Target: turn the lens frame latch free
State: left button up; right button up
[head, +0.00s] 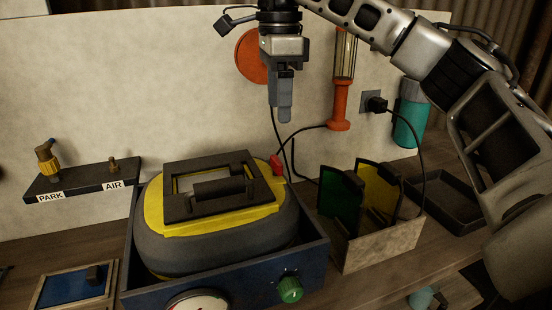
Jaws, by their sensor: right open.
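A yellow and grey rounded hood (222,243) sits in a blue open box on the bench. A black rectangular lens frame (180,208) lies on its yellow top, with a pale pane partly showing inside. A dark cylindrical piece (218,188) lies across the frame's opening. A small red piece (276,165) shows at the frame's right end; I cannot tell which part is the latch. My right gripper (284,116) points down, above and beyond the frame's right end, apart from it. It is open and appears empty. My left gripper is out of view.
The blue box (225,277) has a green knob (290,290) and a white gauge (198,302) in front. A holder (382,246) with upright green and yellow plates stands at right. Black cords hang behind the hood. A PARK/AIR shelf (82,180) is at left.

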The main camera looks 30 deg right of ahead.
aim_at(278, 160)
notch_tip(278, 160, down, 11)
jog(key=shift+w+f+b, duration=0.1)
jog(key=shift+w+b, duration=0.05)
jog(key=shift+b, duration=0.8)
jog(key=c, duration=1)
